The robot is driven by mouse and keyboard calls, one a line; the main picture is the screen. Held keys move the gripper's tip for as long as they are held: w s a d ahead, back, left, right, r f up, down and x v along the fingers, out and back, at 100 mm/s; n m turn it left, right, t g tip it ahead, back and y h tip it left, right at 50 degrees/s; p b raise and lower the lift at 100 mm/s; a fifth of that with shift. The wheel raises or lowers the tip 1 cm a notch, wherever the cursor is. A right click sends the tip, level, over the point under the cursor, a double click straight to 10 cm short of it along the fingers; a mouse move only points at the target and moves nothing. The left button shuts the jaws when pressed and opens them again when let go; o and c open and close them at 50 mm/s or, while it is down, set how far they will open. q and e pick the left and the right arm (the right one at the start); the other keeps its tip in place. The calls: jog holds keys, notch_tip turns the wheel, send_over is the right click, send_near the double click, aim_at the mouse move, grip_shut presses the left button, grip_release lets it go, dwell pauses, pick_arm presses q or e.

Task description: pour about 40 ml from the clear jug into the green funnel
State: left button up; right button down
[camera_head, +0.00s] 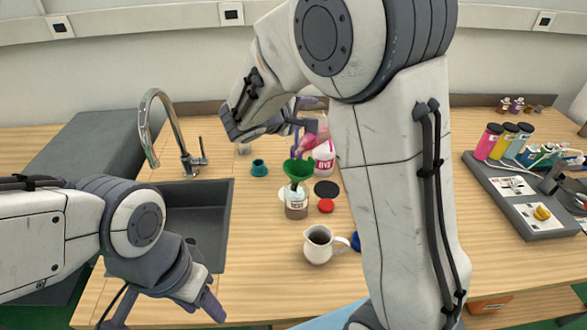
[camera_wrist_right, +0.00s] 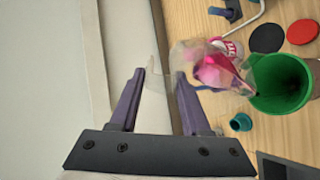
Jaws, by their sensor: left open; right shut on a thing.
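The clear jug (camera_wrist_right: 188,58) holds pink liquid and is tilted strongly, its mouth toward the green funnel (camera_wrist_right: 285,85). In the head view the jug (camera_head: 311,137) is partly hidden and hangs just above the funnel (camera_head: 299,168). The pink reaches the funnel's rim in the wrist view; I cannot tell how much is flowing. The funnel sits in the neck of a labelled glass bottle (camera_head: 296,203). My right gripper (camera_head: 303,116), its purple fingers also in the wrist view (camera_wrist_right: 160,88), is shut on the jug. My left gripper (camera_head: 208,302) is open and empty at the front.
A white pitcher with dark liquid (camera_head: 319,245) stands in front of the bottle. A red-labelled bottle (camera_head: 324,160), black disc (camera_head: 326,188), red lid (camera_head: 326,206) and teal cup (camera_head: 259,168) are close by. The sink (camera_head: 205,225) is left; a grey tray (camera_head: 515,205) is right.

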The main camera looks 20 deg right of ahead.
jog(key=shift+s+a+b, duration=0.1)
jog(key=shift+a+b, duration=0.05)
jog(key=shift+b, duration=0.3)
dwell(0.6)
jog(key=d+r+p, duration=0.1)
jog(key=p, duration=0.2)
jog(key=w+g+y+p, duration=0.1)
jog(key=p, duration=0.1)
jog(key=d+r+y+p, duration=0.1)
jog(key=p, duration=0.2)
jog(key=shift+w+d+r+g+p, duration=0.25)
jog(key=shift+d+r+g+p, duration=0.05)
jog(key=shift+d+r+g, duration=0.1)
jog(key=shift+w+d+f+g+y+p, duration=0.1)
jog(key=shift+w+f+g+y+p, duration=0.05)
jog(key=shift+f+y+p, duration=0.3)
jog(key=shift+w+d+f+g+y+p, duration=0.15)
jog(key=shift+f+y, duration=0.1)
jog(key=shift+f, duration=0.4)
jog(key=shift+d+f+g+y+p, duration=0.1)
jog(key=shift+d+g+y+p, duration=0.15)
jog(key=shift+p, duration=0.55)
jog(key=shift+w+a+f, duration=0.1)
jog(key=shift+f, duration=0.1)
